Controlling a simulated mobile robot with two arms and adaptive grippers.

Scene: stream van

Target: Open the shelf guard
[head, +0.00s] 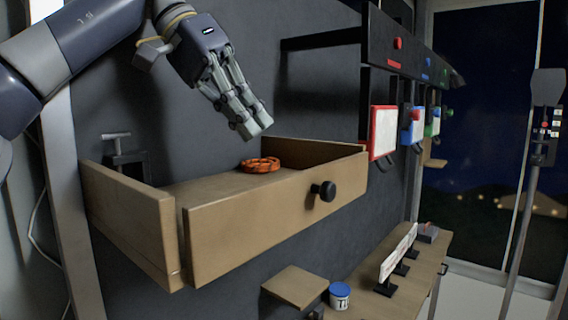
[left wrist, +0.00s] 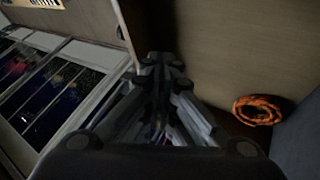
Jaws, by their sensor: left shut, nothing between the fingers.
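The wooden shelf (head: 210,190) is on the dark wall, with low wooden sides around it. Its front panel (head: 250,228), which looks like the shelf guard, stands upright along the front and carries a round black knob (head: 323,190). A narrow gap shows at its left corner. My left gripper (head: 250,128) is shut and empty, pointing down above the shelf, behind and above the knob and apart from it. In the left wrist view its closed fingers (left wrist: 165,68) show against wooden surfaces. My right gripper is in neither view.
An orange coil (head: 261,165) lies on the shelf; it also shows in the left wrist view (left wrist: 258,109). Below are a small wooden ledge (head: 295,286), a blue-lidded tub (head: 340,296) and a side bench. Coloured hanging panels (head: 383,132) are on the right.

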